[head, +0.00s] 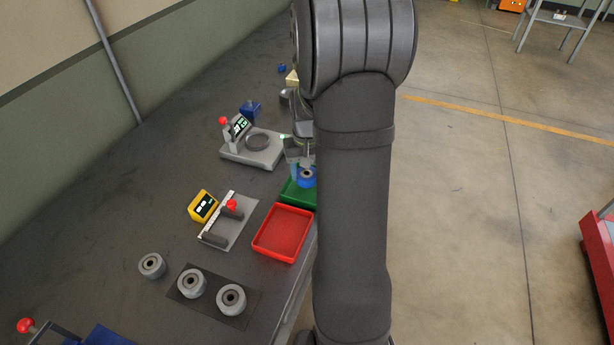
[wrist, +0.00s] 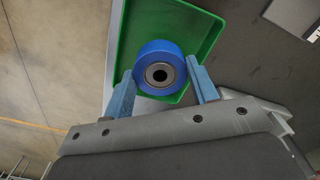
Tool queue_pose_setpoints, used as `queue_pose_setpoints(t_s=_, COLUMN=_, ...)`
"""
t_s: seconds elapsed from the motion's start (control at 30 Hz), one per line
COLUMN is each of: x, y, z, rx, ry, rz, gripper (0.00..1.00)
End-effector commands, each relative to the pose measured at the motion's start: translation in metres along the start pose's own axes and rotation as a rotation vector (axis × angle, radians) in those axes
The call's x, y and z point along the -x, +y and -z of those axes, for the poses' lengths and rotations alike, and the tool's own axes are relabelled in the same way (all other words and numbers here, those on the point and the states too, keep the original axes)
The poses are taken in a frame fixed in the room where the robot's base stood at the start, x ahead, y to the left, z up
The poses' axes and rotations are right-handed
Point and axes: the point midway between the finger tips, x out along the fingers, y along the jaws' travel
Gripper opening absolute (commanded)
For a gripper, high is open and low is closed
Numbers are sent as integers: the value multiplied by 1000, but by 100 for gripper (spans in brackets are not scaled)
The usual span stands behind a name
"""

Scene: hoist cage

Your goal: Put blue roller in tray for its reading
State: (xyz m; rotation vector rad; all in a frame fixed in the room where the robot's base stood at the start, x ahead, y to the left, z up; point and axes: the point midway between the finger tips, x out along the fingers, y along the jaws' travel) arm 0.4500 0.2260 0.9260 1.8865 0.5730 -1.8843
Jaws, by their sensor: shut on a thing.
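The blue roller (head: 306,178) has a grey hub with a dark bore. My gripper (wrist: 162,80) is shut on it, one finger on each side, as the wrist view shows. The roller (wrist: 158,56) is over the green tray (wrist: 208,24); I cannot tell whether it touches the tray floor. In the head view the green tray (head: 294,198) is partly hidden by my arm. The red tray (head: 284,233) is empty, just nearer than the green one. A scale (head: 262,152) and a yellow-cased readout (head: 203,206) have lit displays; their digits are too small to read.
A grey fixture (head: 229,221) with a red knob stands beside the yellow readout. Two grey rollers (head: 192,283) sit on a dark mat, and another (head: 151,265) stands left of it. A blue block (head: 250,108) is behind the scale.

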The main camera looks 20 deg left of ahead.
Motion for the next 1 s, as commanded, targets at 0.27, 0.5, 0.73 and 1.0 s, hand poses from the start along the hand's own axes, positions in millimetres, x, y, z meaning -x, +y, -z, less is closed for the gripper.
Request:
queue_pose_setpoints(t_s=0.27, x=-26, y=0, z=0, rx=0, ry=0, rz=0, gripper=17)
queue_pose_setpoints(t_s=0.5, x=-29, y=0, z=0, rx=0, ry=0, rz=0, gripper=17)
queue_pose_setpoints(t_s=0.73, x=-29, y=0, z=0, rx=0, ry=0, rz=0, gripper=75)
queue_pose_setpoints(t_s=1.0, x=-26, y=0, z=0, rx=0, ry=0, rz=0, gripper=75)
